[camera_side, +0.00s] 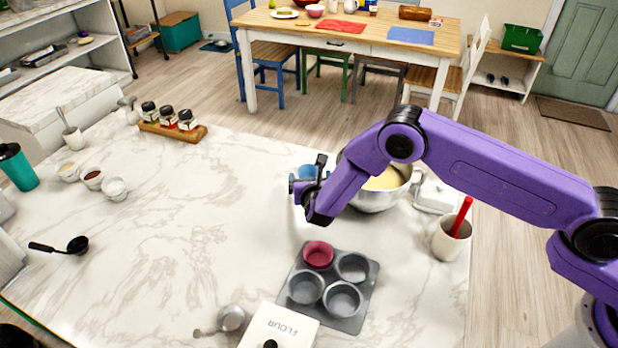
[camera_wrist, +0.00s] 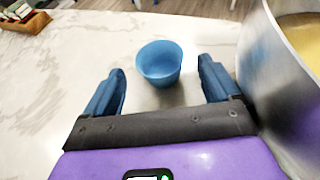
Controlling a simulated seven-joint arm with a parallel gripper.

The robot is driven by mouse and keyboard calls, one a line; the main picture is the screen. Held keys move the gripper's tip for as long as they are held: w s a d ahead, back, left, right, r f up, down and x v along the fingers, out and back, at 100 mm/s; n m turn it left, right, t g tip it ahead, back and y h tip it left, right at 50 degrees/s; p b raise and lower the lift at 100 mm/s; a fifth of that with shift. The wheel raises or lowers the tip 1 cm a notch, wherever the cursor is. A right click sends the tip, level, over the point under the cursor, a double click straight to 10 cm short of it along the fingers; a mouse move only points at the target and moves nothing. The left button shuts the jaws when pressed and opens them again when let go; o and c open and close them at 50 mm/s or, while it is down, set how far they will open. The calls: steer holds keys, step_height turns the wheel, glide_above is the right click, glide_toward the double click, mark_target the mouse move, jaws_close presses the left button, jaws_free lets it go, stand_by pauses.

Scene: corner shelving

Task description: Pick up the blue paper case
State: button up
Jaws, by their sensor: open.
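The blue paper case (camera_wrist: 159,66) is a small round cup standing upright on the marble counter. In the wrist view it sits between and just beyond my two fingertips, with clear space on both sides. In the side view the blue paper case (camera_side: 308,172) is partly hidden behind my gripper (camera_side: 302,192). My gripper also shows in the wrist view (camera_wrist: 162,85), its fingers wide apart and nothing between them. I cannot tell its exact height above the counter.
A metal mixing bowl (camera_wrist: 285,80) with yellow batter stands close to the right finger. A muffin tin (camera_side: 327,288) holding a red case (camera_side: 318,254) is nearer the side camera. A mug (camera_side: 449,240) with a red utensil stands right. The counter's left-middle is mostly clear.

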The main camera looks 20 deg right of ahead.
mark_target(308, 169)
steer(key=shift+x, duration=2.6)
steer(key=shift+r, duration=0.1)
steer(key=c, duration=1.1)
